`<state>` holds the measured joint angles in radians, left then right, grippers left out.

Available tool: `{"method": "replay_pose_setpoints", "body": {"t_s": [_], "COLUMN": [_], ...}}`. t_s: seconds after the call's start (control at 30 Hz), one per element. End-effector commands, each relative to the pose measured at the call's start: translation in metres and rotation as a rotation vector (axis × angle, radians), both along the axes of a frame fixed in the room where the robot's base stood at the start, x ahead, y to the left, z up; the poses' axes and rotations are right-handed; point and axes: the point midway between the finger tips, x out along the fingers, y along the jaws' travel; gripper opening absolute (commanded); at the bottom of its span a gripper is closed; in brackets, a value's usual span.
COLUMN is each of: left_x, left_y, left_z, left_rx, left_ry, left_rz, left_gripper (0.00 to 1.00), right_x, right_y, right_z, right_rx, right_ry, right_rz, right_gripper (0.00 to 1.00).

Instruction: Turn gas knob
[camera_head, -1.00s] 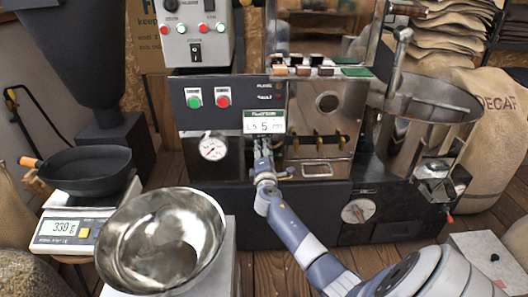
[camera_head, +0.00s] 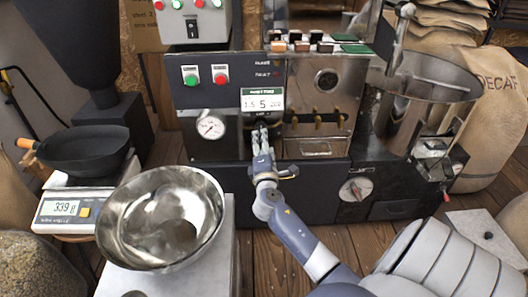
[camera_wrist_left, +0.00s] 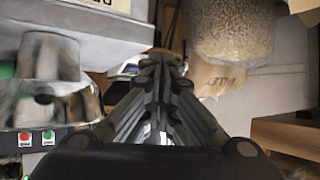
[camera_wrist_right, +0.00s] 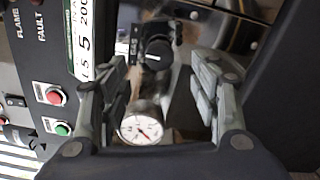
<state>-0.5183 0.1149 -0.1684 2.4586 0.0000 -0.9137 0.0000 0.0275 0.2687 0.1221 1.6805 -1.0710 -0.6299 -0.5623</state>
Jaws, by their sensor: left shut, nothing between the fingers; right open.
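The gas knob (camera_wrist_right: 158,52) is black with a white mark, on the roaster's front panel. In the right wrist view it lies beyond and between the open fingers of my right gripper (camera_wrist_right: 162,95), apart from them. A round pressure gauge (camera_wrist_right: 141,127) also shows between the fingers in that view. In the head view my right gripper (camera_head: 262,138) is just below the small display sign (camera_head: 262,101) and largely hides the knob. My left gripper (camera_wrist_left: 160,75) is shut and empty in the left wrist view, and out of the head view.
A green button (camera_head: 192,79) and a red button (camera_head: 221,77) sit left of the sign. A row of levers (camera_head: 318,118) is to the right. A metal bowl (camera_head: 118,222) and a scale (camera_head: 62,212) with a black pan stand at the left.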

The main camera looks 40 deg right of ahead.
Motion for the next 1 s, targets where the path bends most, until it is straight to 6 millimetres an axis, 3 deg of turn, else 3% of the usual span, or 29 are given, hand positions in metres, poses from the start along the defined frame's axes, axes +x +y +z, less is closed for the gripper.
{"method": "replay_pose_setpoints", "body": {"t_s": [0.1, 0.3, 0.87, 1.0], "left_x": [0.000, 0.000, 0.000, 0.002], "left_y": [0.000, 0.000, 0.000, 0.000], "left_z": [0.000, 0.000, 0.000, -0.008], "left_rx": [0.000, 0.000, 0.000, 0.005], "left_ry": [0.000, 0.000, 0.001, 0.026], "left_rz": [0.000, 0.000, 0.000, 0.000], "left_gripper": [0.00, 0.00, 0.00, 0.00], "right_x": [-0.014, -0.025, -0.025, -0.024], "right_y": [0.012, 0.021, 0.021, 0.026], "right_z": [-0.001, 0.000, 0.000, -0.013], "right_rx": [0.002, -0.001, 0.000, 0.045], "right_ry": [0.002, 0.001, 0.002, 0.028], "right_rz": [0.001, 0.000, 0.001, 0.017], "right_gripper": [0.57, 0.57, 0.57, 0.57]}}
